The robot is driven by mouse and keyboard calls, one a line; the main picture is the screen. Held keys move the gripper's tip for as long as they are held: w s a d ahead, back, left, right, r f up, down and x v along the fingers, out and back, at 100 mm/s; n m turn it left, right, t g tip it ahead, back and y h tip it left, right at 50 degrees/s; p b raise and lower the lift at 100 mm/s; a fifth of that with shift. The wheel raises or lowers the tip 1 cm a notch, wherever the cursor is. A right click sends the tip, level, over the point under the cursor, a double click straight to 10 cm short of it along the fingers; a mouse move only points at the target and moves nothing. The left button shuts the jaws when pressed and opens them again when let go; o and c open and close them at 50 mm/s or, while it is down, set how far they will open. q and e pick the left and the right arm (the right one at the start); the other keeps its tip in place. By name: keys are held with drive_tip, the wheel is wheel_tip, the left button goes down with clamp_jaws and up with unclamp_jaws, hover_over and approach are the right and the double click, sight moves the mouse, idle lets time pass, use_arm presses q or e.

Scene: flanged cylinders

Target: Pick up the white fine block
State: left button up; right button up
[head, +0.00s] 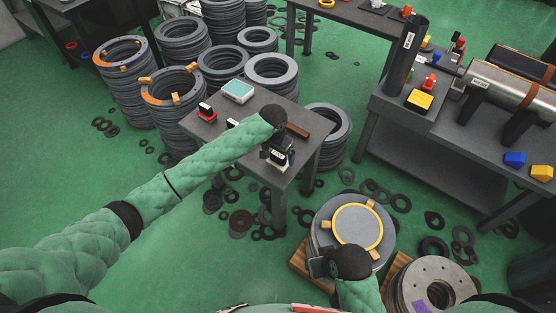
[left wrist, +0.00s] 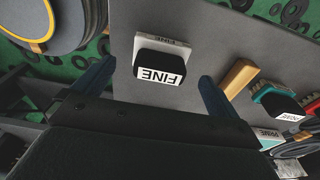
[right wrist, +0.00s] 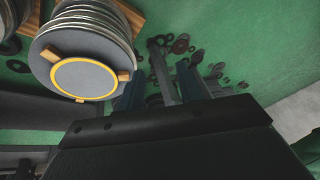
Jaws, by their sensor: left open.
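The white fine block (left wrist: 176,47) has a white base and a black top with a FINE label. It sits on the small grey table, and its label shows in the head view (head: 277,158). My left gripper (left wrist: 156,72) is open above the table, with its blue fingers apart on either side of the block; it holds nothing. In the head view my left gripper (head: 274,145) partly hides the block. My right gripper (right wrist: 160,72) has its fingers apart and looks empty, beside the stacked grey discs at the lower right of the head view.
On the small table (head: 258,105) are a brown bar (head: 297,130), a teal-topped box (head: 238,91) and a red block (head: 206,110). In the left wrist view a teal block (left wrist: 278,103) stands beyond the bar. Ring stacks (head: 271,72) crowd the table's far side; loose rings lie on the floor.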

sight(278, 154)
use_arm(q)
drive_tip(key=f, duration=0.3)
drive_tip(key=shift+w+d+f+p, duration=0.15)
drive_tip(key=shift+w+f+p, duration=0.05)
drive_tip(key=shift+p, duration=0.1)
drive_tip(key=shift+f, duration=0.45)
use_arm(e)
drive_tip(key=shift+s+d+r, duration=0.25)
drive_tip(key=shift+d+r, duration=0.4)
drive_tip(key=shift+r, duration=0.05)
use_arm(q)
drive_tip(key=shift+c, duration=1.1)
drive_tip(key=c, duration=0.9)
use_arm(e)
drive_tip(key=shift+w+a, duration=0.1)
use_arm(q)
drive_tip(key=shift+r, duration=0.1)
